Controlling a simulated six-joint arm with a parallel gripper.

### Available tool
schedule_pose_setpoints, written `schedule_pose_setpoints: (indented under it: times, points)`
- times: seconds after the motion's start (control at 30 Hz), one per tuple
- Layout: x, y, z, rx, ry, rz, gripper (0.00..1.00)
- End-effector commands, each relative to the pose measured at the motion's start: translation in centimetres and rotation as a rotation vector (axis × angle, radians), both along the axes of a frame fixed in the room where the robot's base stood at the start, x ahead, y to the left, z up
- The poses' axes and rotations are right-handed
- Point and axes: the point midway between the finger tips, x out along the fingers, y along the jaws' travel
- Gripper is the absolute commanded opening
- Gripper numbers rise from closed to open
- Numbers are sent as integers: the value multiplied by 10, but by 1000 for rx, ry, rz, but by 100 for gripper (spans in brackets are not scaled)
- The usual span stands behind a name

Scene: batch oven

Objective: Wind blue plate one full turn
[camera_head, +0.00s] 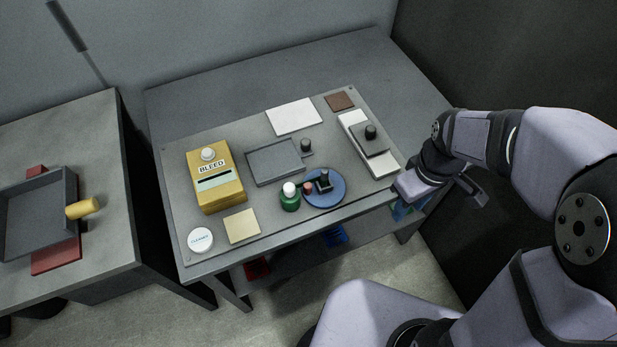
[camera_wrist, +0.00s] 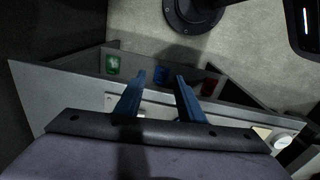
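The blue plate (camera_head: 337,195) is a flat round disc near the front edge of the grey panel, right of its middle. A dark upright knob (camera_head: 324,182) stands on it, and a small orange-pink peg (camera_head: 307,188) shows at its left side. My gripper is at the right front corner of the table in the head view, well right of the plate. In the wrist view its two blue fingers (camera_wrist: 161,80) are apart with nothing between them. The plate is not clearly seen in the wrist view.
A green bottle (camera_head: 290,202) with a white cap stands close left of the plate. A yellow BLEED box (camera_head: 222,192), a grey tray (camera_head: 275,162) and a white block (camera_head: 382,165) with a black knob surround it. Coloured items lie on the shelf below.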

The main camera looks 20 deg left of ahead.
Motion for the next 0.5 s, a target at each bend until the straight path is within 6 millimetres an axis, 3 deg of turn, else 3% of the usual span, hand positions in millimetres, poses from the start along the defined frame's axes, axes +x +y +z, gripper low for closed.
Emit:
schedule_pose_setpoints:
  times: [0.03,0.23,0.43,0.5]
  points:
    - [9,22,11,-2,1,165,35]
    - [29,108,24,-6,-11,830,35]
    - [27,178,27,-11,-24,1335,35]
    - [16,198,26,-12,-11,1469,35]
